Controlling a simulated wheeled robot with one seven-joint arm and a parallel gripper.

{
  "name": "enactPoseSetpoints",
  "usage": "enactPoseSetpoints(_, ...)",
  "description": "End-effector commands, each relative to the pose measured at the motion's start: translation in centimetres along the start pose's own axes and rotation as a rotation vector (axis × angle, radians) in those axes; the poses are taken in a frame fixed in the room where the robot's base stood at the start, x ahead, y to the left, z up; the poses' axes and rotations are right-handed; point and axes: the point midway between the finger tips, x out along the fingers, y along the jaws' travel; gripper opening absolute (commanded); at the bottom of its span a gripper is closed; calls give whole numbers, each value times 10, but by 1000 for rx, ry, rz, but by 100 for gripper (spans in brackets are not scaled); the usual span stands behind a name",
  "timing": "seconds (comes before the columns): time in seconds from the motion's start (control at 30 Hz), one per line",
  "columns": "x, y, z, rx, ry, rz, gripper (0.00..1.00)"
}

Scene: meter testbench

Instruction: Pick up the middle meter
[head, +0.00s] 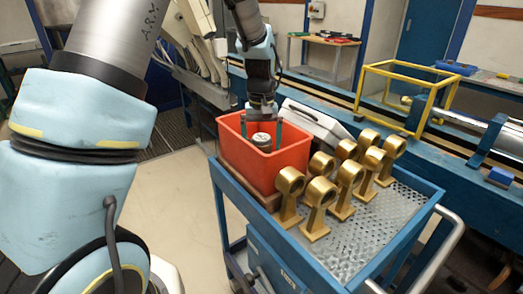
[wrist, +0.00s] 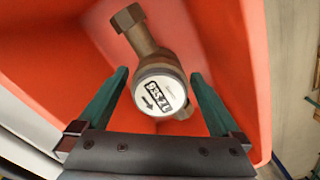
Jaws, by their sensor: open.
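One meter (wrist: 162,88) shows in the wrist view, a brass body with a round white dial face marked with digits and an arrow. Its hex pipe end points to the upper left. It is inside the red crate (head: 233,150), and its pale top (head: 261,139) shows in the head view. My gripper (wrist: 159,76) points down into the crate and is open, with one green finger on each side of the meter; I see gaps between fingers and meter. In the head view my gripper (head: 262,128) is over the crate. I see no other meter in the crate; the crate's near wall hides its floor.
The crate stands on a blue cart (head: 395,262) with a perforated metal top. Several brass ring-shaped stands (head: 318,205) are close to the crate's right. A grey-white case (head: 312,122) lies behind it. A yellow frame (head: 405,95) stands on the blue bench behind.

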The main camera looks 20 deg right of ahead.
Motion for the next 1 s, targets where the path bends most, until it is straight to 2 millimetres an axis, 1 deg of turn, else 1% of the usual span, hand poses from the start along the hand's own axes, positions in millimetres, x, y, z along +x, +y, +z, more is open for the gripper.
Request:
enactPoseSetpoints(0.13, 12, 0, 0, 0, -1, 0, 100)
enactPoseSetpoints(0.37, 15, 0, 0, 0, 1, 1, 100)
enactPoseSetpoints(0.47, 15, 0, 0, 0, 1, 1, 90)
enactPoseSetpoints(1.0, 14, 0, 0, 1, 1, 1, 29)
